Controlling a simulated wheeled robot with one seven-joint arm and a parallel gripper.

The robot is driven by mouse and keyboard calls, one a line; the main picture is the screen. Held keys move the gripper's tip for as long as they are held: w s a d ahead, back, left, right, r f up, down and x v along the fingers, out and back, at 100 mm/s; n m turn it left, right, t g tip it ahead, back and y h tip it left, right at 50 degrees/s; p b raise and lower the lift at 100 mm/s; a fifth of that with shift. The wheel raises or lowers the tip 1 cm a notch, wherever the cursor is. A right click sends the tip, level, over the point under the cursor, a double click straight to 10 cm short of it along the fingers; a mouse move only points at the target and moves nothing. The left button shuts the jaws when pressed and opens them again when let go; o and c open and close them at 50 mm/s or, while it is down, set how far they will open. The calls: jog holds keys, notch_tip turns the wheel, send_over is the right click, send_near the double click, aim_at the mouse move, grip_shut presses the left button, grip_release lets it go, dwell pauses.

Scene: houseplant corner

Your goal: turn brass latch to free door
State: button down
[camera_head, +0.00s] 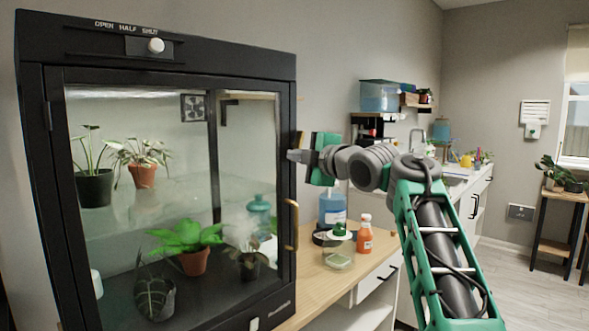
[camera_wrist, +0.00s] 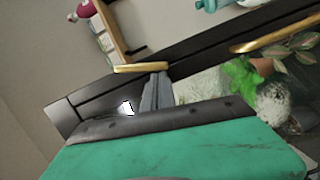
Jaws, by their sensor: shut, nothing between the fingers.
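The brass latch (camera_head: 299,141) is a small bar on the right edge of the black cabinet's front. It looks roughly upright, in line with the brass door handle (camera_head: 291,225) below it. In the wrist view the latch (camera_wrist: 140,68) lies just beyond my fingertips, and the handle (camera_wrist: 272,38) is at upper right. My gripper (camera_head: 292,155) is shut and empty, with its tips at the latch's lower end. I cannot tell whether they touch it. The glass door (camera_head: 140,215) looks closed. My gripper's fingers also show in the wrist view (camera_wrist: 157,84).
Potted plants stand inside the cabinet. A white knob (camera_head: 156,45) sits on its top panel. Right of the cabinet, a wooden counter (camera_head: 315,284) holds a blue bottle (camera_head: 332,208) and an orange bottle (camera_head: 365,236) below my gripper. The wall space above is open.

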jog(key=shift+d, duration=0.2)
jog(key=s+d+r+b, duration=0.1)
jog(key=s+d+b, duration=0.1)
jog(key=s, duration=0.9)
jog(key=shift+s+b, duration=0.15)
jog(key=shift+b, duration=0.15)
jog(key=shift+r, duration=0.15)
